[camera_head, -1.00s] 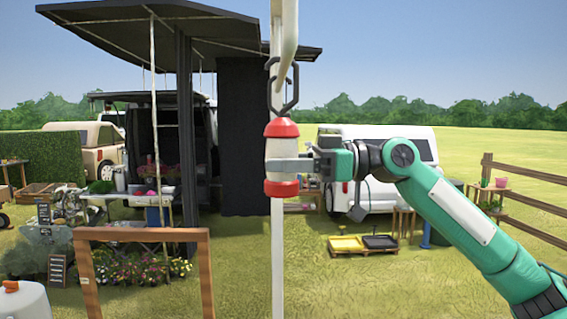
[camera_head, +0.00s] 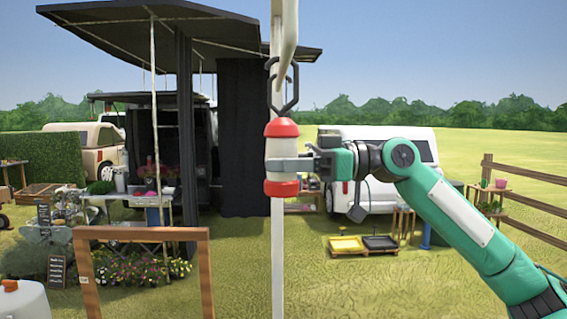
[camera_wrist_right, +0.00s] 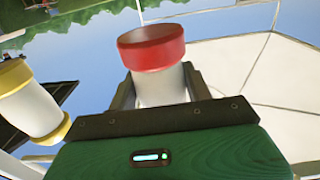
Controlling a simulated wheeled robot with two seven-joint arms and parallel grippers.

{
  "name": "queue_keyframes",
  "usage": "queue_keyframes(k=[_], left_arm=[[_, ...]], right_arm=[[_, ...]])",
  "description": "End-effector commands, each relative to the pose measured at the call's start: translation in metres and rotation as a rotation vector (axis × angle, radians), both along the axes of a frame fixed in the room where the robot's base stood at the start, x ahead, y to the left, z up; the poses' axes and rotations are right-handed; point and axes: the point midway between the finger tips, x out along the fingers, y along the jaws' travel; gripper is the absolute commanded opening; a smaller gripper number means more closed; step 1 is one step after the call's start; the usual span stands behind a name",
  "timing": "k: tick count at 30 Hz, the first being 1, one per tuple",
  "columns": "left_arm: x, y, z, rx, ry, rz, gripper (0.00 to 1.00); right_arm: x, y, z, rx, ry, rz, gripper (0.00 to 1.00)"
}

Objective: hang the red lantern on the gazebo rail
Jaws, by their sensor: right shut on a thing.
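The red lantern (camera_head: 281,128) has a pale body, red bands at top and bottom and a dark hook above it. It hangs upright in front of a white post. My right gripper (camera_head: 288,165) comes in from the right and is shut on its body. The wrist view shows the lantern's red band (camera_wrist_right: 151,48) between the jaws. The hook is right at the white gazebo rail (camera_head: 289,38); I cannot tell whether the rail bears it. My left gripper is not in view.
A yellow-ended pale lantern (camera_wrist_right: 30,103) is left in the wrist view. The white post (camera_head: 278,250) runs down behind the red lantern. A brown wooden frame (camera_head: 140,233) stands at the lower left. A dark canopy (camera_head: 185,30) covers the stall; open grass lies right.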

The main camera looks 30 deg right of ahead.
Motion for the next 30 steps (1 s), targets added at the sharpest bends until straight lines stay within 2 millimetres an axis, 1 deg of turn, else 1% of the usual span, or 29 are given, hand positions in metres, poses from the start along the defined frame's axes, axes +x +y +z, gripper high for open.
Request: queue_keyframes(k=[14, 15, 17, 18, 19, 25, 27, 30], left_arm=[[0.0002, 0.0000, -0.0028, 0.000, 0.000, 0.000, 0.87], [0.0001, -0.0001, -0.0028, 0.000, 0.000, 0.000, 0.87], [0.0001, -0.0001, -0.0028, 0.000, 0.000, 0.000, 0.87], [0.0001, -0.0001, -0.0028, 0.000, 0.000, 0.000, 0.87], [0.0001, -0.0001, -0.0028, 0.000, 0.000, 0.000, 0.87], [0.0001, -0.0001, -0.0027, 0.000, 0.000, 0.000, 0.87], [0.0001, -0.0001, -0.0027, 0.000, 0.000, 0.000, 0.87], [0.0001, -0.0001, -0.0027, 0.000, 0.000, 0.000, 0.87]], right_arm=[[0.0000, 0.0002, -0.0027, -0.003, 0.001, 0.000, 0.30], [0.0000, 0.0002, -0.0028, -0.003, 0.001, 0.000, 0.52], [0.0001, 0.0003, -0.0030, -0.003, 0.002, 0.001, 0.64], [0.0000, 0.0002, -0.0029, -0.003, 0.002, 0.000, 0.72], [0.0000, 0.0002, -0.0027, -0.003, 0.002, 0.000, 0.76], [0.0000, 0.0000, -0.0022, -0.001, 0.000, 0.000, 0.76], [0.0001, 0.0002, -0.0027, -0.002, 0.001, 0.000, 0.87], [0.0001, 0.0001, -0.0024, -0.002, 0.001, 0.000, 0.87]])
